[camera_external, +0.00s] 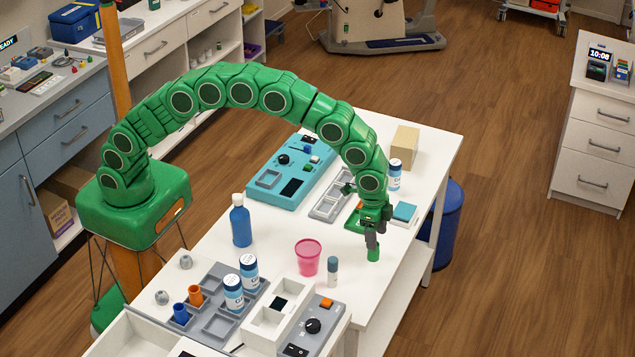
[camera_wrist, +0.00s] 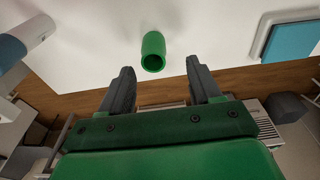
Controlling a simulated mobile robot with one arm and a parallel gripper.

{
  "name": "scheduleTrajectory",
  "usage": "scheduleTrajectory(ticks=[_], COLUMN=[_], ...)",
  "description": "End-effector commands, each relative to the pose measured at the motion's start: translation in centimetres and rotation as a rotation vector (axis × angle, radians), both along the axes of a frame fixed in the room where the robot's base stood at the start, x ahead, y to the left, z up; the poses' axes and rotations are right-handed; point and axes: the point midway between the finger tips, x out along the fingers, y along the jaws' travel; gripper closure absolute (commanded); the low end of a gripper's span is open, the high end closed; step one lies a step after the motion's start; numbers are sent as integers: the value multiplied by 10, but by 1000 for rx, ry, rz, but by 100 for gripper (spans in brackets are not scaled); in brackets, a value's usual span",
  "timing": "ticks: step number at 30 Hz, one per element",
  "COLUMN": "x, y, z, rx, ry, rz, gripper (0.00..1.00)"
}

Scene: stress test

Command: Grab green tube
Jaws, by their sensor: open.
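The green tube (camera_external: 374,254) stands upright on the white table, close to its right edge. My gripper (camera_external: 371,238) is just above and behind it, pointing down. In the wrist view the tube (camera_wrist: 153,50) shows its open end just beyond my fingertips (camera_wrist: 159,72), lined up with the gap between the fingers. The fingers are apart with nothing between them. The external view does not clearly show whether a finger touches the tube.
A small white and blue-grey vial (camera_external: 332,270) and a pink cup (camera_external: 308,257) stand left of the tube. A blue-topped block (camera_external: 404,213) lies behind my gripper. A blue bottle (camera_external: 240,222) and grey tray (camera_external: 220,325) are farther left. The table's right edge (camera_external: 408,285) is near.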

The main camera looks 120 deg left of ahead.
Motion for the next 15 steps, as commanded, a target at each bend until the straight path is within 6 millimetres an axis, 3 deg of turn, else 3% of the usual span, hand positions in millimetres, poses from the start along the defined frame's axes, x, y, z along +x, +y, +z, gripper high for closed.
scheduleTrajectory(ticks=[8, 15], x=[-1, 1], y=[-4, -7], z=[-19, -48], rx=[-1, 0], ry=[4, 1], rz=[0, 0], gripper=[37, 37])
